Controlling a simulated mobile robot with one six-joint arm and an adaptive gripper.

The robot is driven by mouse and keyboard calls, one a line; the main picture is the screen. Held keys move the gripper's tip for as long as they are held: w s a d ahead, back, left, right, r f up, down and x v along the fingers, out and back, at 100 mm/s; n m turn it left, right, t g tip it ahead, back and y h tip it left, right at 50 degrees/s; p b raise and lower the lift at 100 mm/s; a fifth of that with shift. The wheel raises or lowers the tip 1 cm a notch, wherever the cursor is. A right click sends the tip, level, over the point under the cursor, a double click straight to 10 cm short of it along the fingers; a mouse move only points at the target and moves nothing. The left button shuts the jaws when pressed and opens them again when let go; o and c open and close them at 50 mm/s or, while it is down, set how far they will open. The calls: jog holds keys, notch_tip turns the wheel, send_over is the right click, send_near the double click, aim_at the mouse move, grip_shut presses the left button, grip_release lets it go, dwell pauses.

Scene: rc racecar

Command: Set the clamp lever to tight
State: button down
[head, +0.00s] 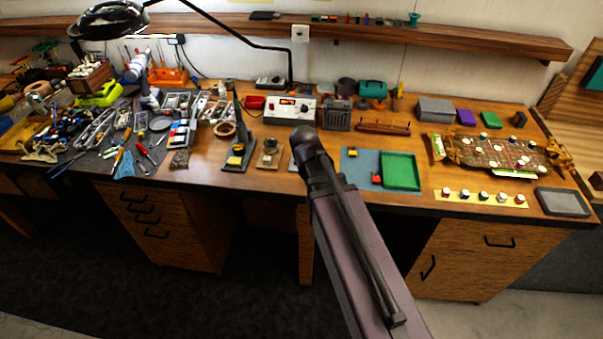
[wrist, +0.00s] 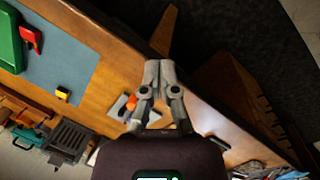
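My gripper (wrist: 159,68) points out over the bench's front edge in the wrist view, its two grey fingers side by side with no clear gap. Nothing shows between them. A small orange-red part (wrist: 130,103) on a pale grey plate (wrist: 118,113) lies just left of the fingers, partly hidden by them; I cannot tell whether this is the clamp lever or how it is set. In the head view my arm hides the gripper and most of that spot; a sliver of grey plate (head: 293,164) shows beside the arm.
A green tray (head: 401,171) and blue-grey mat (head: 358,163) lie right of my arm. A grey stand with a yellow block (head: 236,160) and a small wooden-based fixture (head: 268,158) stand left. A power supply (head: 289,110) is behind. Tools crowd the left bench.

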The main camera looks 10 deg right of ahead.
jog(key=w+a+n+h+b, duration=0.4)
jog(key=w+a+n+h, duration=0.3)
jog(key=w+a+n, duration=0.5)
jog(key=shift+w+a+n+t+b, duration=0.35)
jog(key=shift+w+n, duration=0.55)
jog(key=shift+w, duration=0.5)
jog(key=shift+d+f, duration=0.2)
jog(key=shift+d, duration=0.05)
jog(key=b+x, duration=0.7)
jog(key=x, duration=0.2)
jog(key=shift+s+f, duration=0.1)
jog(key=shift+f, duration=0.15)
jog(key=d, duration=0.3)
jog(key=shift+d, duration=0.7)
